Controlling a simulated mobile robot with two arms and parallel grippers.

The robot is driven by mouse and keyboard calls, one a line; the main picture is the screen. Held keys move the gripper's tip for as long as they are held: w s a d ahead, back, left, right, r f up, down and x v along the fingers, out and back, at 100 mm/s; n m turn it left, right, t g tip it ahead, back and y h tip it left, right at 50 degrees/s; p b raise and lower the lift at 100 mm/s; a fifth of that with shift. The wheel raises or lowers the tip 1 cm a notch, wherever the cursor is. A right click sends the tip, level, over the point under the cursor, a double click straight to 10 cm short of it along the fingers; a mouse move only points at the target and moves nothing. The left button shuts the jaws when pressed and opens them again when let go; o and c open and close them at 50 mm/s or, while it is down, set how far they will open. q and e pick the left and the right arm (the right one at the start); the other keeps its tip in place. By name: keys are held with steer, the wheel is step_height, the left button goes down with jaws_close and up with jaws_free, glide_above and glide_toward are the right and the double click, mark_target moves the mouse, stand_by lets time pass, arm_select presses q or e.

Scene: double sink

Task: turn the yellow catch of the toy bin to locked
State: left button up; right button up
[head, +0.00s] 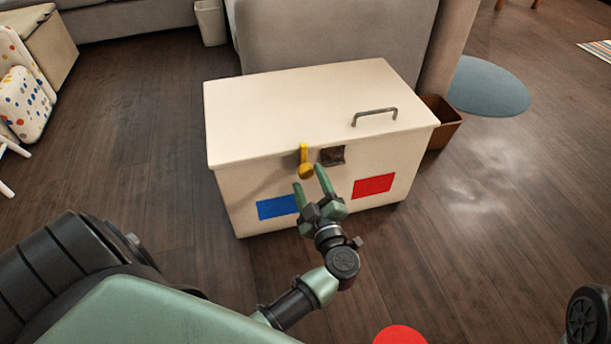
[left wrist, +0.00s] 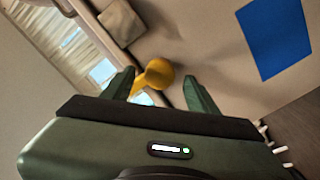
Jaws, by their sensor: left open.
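The cream toy bin (head: 290,108) stands on the floor with its lid down. Its yellow catch (head: 304,161) is on the upper front, near the lid edge, roughly upright with its wide round end low. A dark square plate (head: 332,156) sits just right of it. A blue patch (head: 277,207) is low on the left and a red patch (head: 373,186) on the right. My left gripper (head: 309,177) is open at the catch. In the left wrist view the catch's round end (left wrist: 160,72) shows between the open fingers; contact cannot be told. My right gripper is not visible.
A metal handle (head: 375,115) stands up from the lid's right side. A brown box (head: 441,122) is beside the bin on the right, and a grey sofa (head: 335,38) is close behind. Wood floor is clear to the left and right.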

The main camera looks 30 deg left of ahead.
mark_target(307, 176)
arm_select(q)
steer(key=shift+b+x, duration=0.6)
steer(key=shift+x, duration=1.4)
jaws_close()
